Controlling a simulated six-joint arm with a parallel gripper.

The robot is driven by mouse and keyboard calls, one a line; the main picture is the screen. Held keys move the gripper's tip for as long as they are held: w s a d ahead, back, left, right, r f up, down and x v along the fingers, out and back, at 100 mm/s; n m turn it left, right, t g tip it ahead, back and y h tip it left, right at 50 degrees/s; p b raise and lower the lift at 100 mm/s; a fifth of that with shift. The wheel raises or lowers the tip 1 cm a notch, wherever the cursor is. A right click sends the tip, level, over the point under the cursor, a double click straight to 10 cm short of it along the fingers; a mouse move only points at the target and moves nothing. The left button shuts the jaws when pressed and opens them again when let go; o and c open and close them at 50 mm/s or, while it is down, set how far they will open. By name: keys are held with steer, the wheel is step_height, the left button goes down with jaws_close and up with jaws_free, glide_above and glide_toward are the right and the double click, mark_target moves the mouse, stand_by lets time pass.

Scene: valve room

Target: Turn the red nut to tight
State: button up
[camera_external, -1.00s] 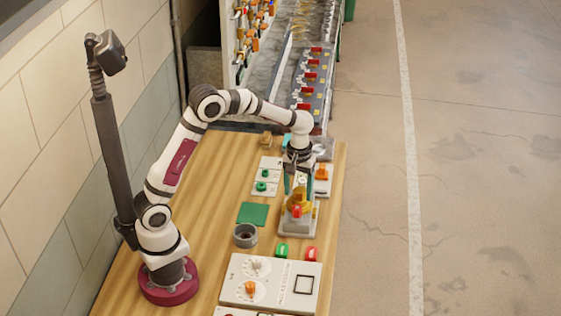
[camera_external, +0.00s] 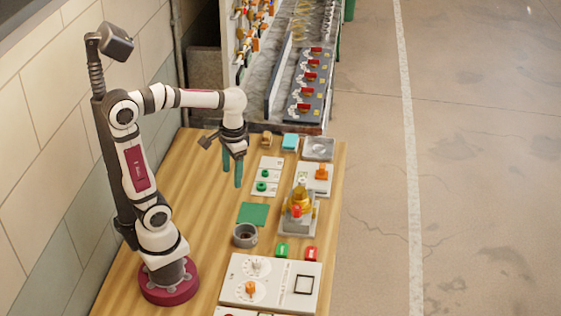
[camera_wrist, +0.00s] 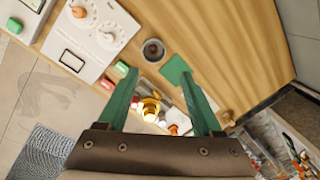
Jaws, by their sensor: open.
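The red nut (camera_external: 297,211) sits low on the front of a brass valve fitting (camera_external: 299,195), which stands on a grey base plate (camera_external: 290,229) on the bench. In the wrist view the brass fitting (camera_wrist: 149,108) shows between my fingers, bright with glare; I cannot make out the nut clearly there. My gripper (camera_external: 232,181) is open and empty, with its green fingers pointing down. It is raised above the bench, left of and behind the fitting. In the wrist view my gripper (camera_wrist: 160,72) shows its two fingers apart. The nut's tightness cannot be told.
A grey cup (camera_external: 245,236) and a green pad (camera_external: 253,213) lie left of the fitting. Green (camera_external: 282,250) and red (camera_external: 311,254) blocks and a dial panel (camera_external: 270,281) are in front. An orange-handled valve (camera_external: 321,173) stands behind. The bench's left side is clear.

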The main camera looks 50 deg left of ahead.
steer(key=s+a+f+m, duration=0.2)
steer(key=s+f+m, duration=0.2)
steer(key=s, duration=0.7)
steer(key=shift+a+m+y, duration=0.2)
steer(key=shift+m+y, duration=0.1)
stand_by(1.3)
